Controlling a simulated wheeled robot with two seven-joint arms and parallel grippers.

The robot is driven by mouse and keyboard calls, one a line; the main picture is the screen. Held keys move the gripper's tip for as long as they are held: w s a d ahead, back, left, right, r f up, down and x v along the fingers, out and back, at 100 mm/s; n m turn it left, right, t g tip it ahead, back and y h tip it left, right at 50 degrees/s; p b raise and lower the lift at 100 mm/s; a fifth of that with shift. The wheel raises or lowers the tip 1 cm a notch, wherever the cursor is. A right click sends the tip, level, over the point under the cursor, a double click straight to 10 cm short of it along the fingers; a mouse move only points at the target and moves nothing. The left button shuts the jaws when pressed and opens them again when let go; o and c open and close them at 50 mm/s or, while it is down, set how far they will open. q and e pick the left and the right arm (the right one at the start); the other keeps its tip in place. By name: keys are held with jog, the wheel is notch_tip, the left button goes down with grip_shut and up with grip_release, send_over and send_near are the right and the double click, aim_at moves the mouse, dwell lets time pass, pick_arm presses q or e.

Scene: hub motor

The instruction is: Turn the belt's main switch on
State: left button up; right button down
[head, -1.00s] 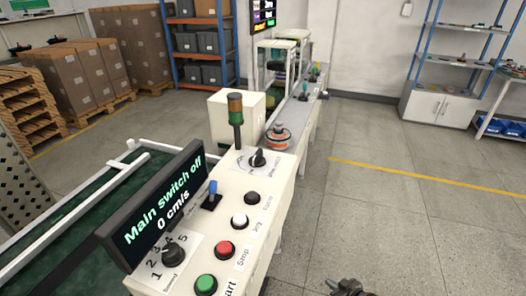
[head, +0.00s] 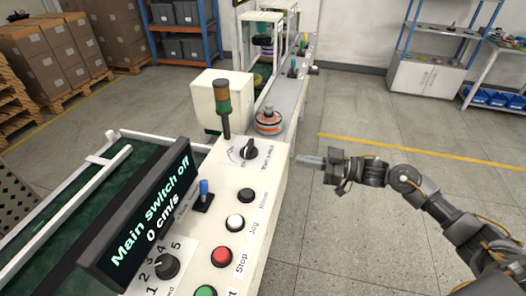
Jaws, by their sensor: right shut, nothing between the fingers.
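The main switch (head: 249,150) is a black rotary knob on a white plate at the far end of the cream control panel (head: 262,190). The display (head: 147,222) reads "Main switch off" and "0 cm/s". My right gripper (head: 302,159) is shut and empty. It points left toward the knob from just beyond the panel's right edge, with a gap between its fingertips and the knob. My left gripper is not in view.
The panel also carries a blue lever (head: 204,190), a black button (head: 246,195), a white button (head: 235,222), a red stop button (head: 221,256), a green button (head: 205,292) and a speed knob (head: 166,266). A signal tower (head: 223,100) stands left of the main switch. Open floor lies right.

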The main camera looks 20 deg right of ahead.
aim_at(250, 150)
jog(key=p+x, duration=0.3)
jog(key=x, duration=1)
jog(key=shift+d+r+p, duration=0.1)
jog(key=shift+p, duration=0.3)
jog(key=shift+w+a, duration=0.3)
jog(key=shift+a, duration=0.15)
